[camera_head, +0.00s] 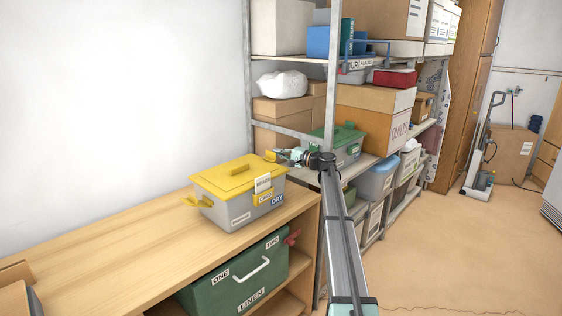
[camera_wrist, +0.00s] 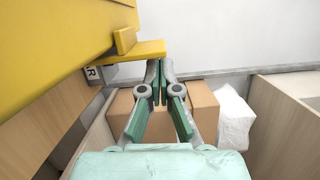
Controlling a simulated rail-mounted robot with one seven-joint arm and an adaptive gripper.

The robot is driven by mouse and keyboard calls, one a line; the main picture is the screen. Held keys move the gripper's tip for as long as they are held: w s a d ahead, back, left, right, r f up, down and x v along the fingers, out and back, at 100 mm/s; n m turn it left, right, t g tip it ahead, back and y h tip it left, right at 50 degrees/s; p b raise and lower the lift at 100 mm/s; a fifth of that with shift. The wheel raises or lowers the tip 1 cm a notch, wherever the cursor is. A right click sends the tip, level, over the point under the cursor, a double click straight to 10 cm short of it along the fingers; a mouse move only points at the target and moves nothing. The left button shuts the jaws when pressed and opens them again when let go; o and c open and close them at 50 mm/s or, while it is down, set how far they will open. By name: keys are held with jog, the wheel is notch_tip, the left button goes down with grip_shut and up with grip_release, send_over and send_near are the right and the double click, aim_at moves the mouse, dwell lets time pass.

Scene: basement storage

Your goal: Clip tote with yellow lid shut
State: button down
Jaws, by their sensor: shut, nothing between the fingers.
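The grey tote (camera_head: 240,212) with a yellow lid (camera_head: 238,178) stands on the wooden bench top. A yellow clip (camera_head: 194,201) sticks outward at its left end. Another yellow clip (camera_head: 271,156) shows at the far right end, beside my gripper (camera_head: 281,156). In the wrist view the lid (camera_wrist: 50,35) fills the upper left, and a yellow clip (camera_wrist: 135,50) juts out from its edge. My gripper (camera_wrist: 156,82) is shut and empty, its fingertips close to that clip's edge. I cannot tell whether they touch it.
A metal shelf rack (camera_head: 332,90) with cartons and bins stands right behind the tote. A green-lidded bin (camera_head: 341,142) is near my arm. A green LINEN box (camera_head: 240,275) sits under the bench top (camera_head: 110,250). The bench left of the tote is mostly clear.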

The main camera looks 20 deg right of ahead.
jog(key=shift+s+a+r+n+b, duration=0.2)
jog(key=shift+a+n+b, duration=0.2)
jog(key=shift+n, duration=0.2)
jog(key=shift+s, duration=0.1)
